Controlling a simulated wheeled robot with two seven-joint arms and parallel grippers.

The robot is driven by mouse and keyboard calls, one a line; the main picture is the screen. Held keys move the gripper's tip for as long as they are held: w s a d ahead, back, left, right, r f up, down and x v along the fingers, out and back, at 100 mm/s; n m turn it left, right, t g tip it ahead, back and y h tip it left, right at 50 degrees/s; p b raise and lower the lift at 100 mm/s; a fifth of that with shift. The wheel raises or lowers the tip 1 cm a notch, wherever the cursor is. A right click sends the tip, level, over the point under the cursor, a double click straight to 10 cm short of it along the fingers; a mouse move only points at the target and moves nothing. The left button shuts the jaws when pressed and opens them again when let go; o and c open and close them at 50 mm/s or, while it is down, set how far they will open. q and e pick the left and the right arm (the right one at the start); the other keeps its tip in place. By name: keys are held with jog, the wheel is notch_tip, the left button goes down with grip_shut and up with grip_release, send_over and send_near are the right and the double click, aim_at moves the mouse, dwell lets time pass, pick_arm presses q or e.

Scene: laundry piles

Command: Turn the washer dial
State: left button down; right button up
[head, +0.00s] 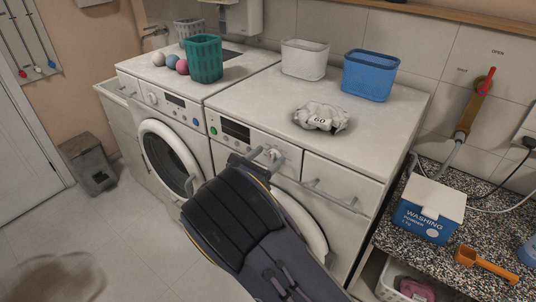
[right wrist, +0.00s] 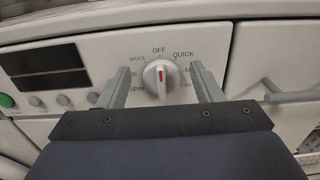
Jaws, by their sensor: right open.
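The washer dial (right wrist: 160,77) is a round white knob with a red mark, on the front panel of the right-hand washer (head: 330,165). The red mark points up toward OFF; QUICK, SPIN and other labels ring the knob. In the head view the dial (head: 273,155) is partly covered by my gripper. My right gripper (right wrist: 160,70) is open, with one grey finger on each side of the dial. Gaps show between the fingers and the knob. It also shows in the head view (head: 264,155) at the panel. My left gripper is not in view.
A drawer handle (right wrist: 290,95) sticks out right of the dial. A crumpled grey cloth (head: 322,117), a white bin (head: 305,59) and a blue bin (head: 370,75) stand on the washer top. A washing powder box (head: 430,208) and orange scoop (head: 485,263) are on the speckled counter at right.

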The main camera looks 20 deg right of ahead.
jog(key=shift+w+d, duration=0.25)
jog(key=shift+d, duration=0.05)
jog(key=c, duration=1)
jog(key=shift+o, duration=0.2)
jog(key=shift+f, duration=0.1)
